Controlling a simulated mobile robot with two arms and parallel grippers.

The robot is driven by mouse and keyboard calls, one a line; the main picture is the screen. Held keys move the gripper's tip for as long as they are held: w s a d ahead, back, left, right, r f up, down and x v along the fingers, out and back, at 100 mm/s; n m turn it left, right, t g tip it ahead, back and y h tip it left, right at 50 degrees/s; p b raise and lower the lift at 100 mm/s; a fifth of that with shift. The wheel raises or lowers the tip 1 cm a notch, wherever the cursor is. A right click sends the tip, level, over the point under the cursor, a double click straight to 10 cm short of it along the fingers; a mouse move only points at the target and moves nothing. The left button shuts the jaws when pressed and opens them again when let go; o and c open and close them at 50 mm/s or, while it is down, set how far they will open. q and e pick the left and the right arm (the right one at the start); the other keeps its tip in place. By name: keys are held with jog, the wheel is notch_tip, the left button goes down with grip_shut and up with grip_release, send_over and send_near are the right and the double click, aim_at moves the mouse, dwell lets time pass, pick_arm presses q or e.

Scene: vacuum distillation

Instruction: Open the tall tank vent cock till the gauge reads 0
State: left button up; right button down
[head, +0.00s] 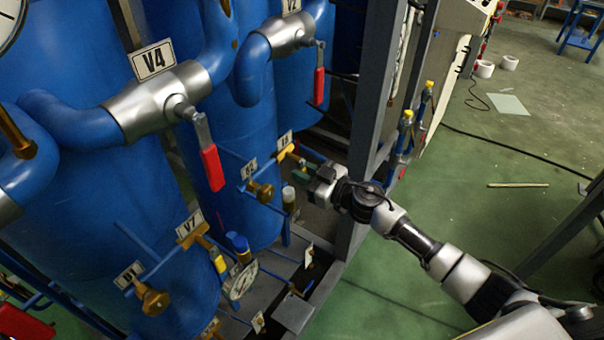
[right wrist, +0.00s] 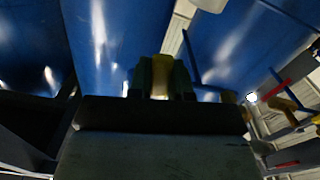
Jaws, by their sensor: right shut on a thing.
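A brass cock (head: 284,153) sits on a thin blue pipe in front of the tall blue tank (head: 240,140), under a small white tag too small to read surely. My right gripper (head: 311,178) is at its right end. In the right wrist view, the fingers (right wrist: 161,78) are shut on a yellow-brass piece (right wrist: 160,66), which I take to be the cock's handle; its turn angle is hard to tell. A small round gauge (head: 241,281) stands low among the pipes, its reading unclear. A larger dial (head: 8,24) is cut off at the top left. My left gripper is out of view.
Valve V4 (head: 158,105) and valve V2 (head: 287,36) have red-handled levers. The V7 cock (head: 193,231) and other brass knobs are lower left. Green floor (head: 500,215) is open to the right.

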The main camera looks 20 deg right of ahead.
jog(key=shift+w+d+r+n, duration=0.45)
jog(key=shift+r+n, duration=0.2)
jog(key=shift+n, duration=1.8)
jog(key=shift+w+d+r+n, duration=0.3)
jog(key=shift+d+r+n, duration=0.3)
jog(key=shift+n, duration=1.9)
jog(key=shift+w+d+r+n, duration=0.4)
jog(key=shift+r+n, duration=0.35)
jog(key=shift+n, duration=1.7)
jog(key=c, duration=1)
grip_release()
jog(key=shift+c, duration=0.2)
jog(key=shift+s+d, duration=0.1)
jog(key=b+v, duration=0.4)
jog(key=v, duration=0.6)
jog(key=shift+s, duration=0.25)
